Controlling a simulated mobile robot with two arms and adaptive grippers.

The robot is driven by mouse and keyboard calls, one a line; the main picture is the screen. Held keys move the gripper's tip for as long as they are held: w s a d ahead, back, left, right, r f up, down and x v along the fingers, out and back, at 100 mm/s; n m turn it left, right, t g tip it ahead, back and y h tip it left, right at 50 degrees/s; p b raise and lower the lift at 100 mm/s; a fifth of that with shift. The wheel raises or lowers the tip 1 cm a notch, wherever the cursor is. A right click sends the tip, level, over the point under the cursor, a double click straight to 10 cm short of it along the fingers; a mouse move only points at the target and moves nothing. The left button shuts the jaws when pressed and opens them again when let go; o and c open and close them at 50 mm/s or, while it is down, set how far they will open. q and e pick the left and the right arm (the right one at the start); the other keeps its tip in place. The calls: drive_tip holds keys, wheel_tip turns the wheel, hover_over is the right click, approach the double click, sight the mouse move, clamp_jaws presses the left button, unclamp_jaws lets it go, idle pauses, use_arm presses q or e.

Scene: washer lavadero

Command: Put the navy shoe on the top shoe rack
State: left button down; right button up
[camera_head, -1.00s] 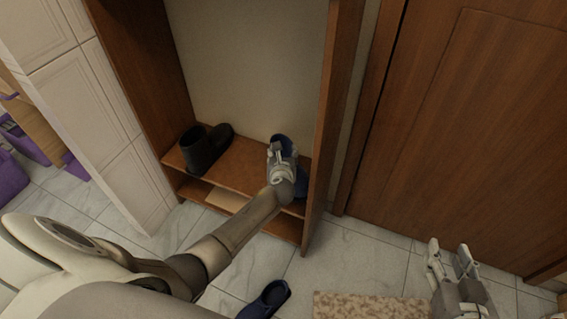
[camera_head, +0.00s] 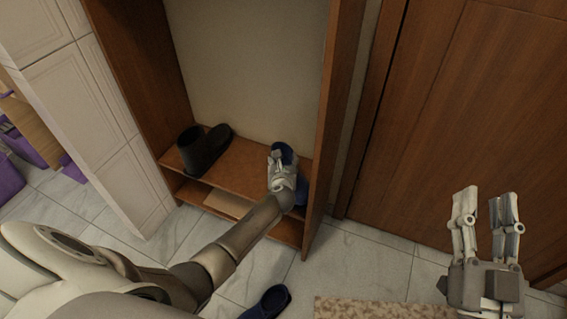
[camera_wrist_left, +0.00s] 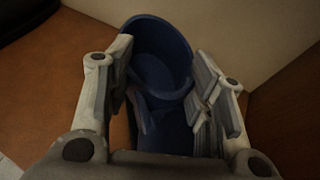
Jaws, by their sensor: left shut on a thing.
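A navy shoe (camera_wrist_left: 158,50) is between the fingers of my left gripper (camera_wrist_left: 165,95) in the left wrist view. In the head view my left gripper (camera_head: 281,165) is shut on this navy shoe (camera_head: 285,151), at the right end of the wooden rack's top shelf (camera_head: 237,170). The gripper hides much of the shoe, and I cannot tell whether its sole rests on the shelf. A second navy shoe (camera_head: 268,302) lies on the floor in front of the rack. My right gripper (camera_head: 489,205) is open and empty, at the right, away from the rack.
A black boot (camera_head: 203,150) stands at the left of the top shelf. Side panels (camera_head: 333,110) bound the rack, with the right one close to my left gripper. A lower shelf (camera_head: 228,203) lies beneath. A speckled mat (camera_head: 370,310) lies on the floor. A wooden door (camera_head: 470,110) is at the right.

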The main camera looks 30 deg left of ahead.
idle(0.3)
use_arm(q)
drive_tip(key=c, duration=0.6)
unclamp_jaws()
drive_tip(key=shift+c, duration=0.2)
